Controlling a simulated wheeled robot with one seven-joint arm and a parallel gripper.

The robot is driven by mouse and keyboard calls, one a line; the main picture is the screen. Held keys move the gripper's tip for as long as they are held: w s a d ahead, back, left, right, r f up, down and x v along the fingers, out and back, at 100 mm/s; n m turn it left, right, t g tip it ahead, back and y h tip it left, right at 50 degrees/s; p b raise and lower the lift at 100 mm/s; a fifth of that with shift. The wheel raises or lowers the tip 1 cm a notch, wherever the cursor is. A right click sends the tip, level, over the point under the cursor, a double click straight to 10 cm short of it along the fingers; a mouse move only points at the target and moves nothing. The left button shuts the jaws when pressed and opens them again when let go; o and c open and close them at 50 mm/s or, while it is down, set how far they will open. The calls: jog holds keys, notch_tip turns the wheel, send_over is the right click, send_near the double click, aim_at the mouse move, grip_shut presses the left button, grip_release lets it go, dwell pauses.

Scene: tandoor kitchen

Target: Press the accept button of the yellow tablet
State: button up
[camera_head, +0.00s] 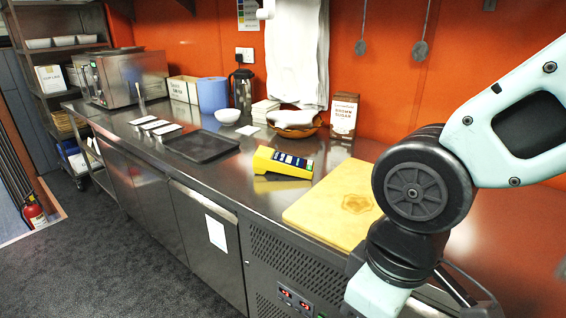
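The yellow tablet (283,162) is a wedge-shaped yellow device with a row of dark and pale keys along its sloped face. It rests on the steel counter, left of the wooden board. Which key is the accept button is too small to tell. My arm comes in from the right, and its lower part hangs in front of the counter's edge. My gripper is outside the picture, so I cannot see whether it is open or shut. Nothing touches the tablet.
The wooden board (335,205) lies right of the tablet. A black tray (201,146), white bowl (228,115), basket (295,130) and brown sugar box (343,116) stand left of or behind it. A steel microwave (125,77) is at the far left. Bare steel counter (225,178) lies around the tablet.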

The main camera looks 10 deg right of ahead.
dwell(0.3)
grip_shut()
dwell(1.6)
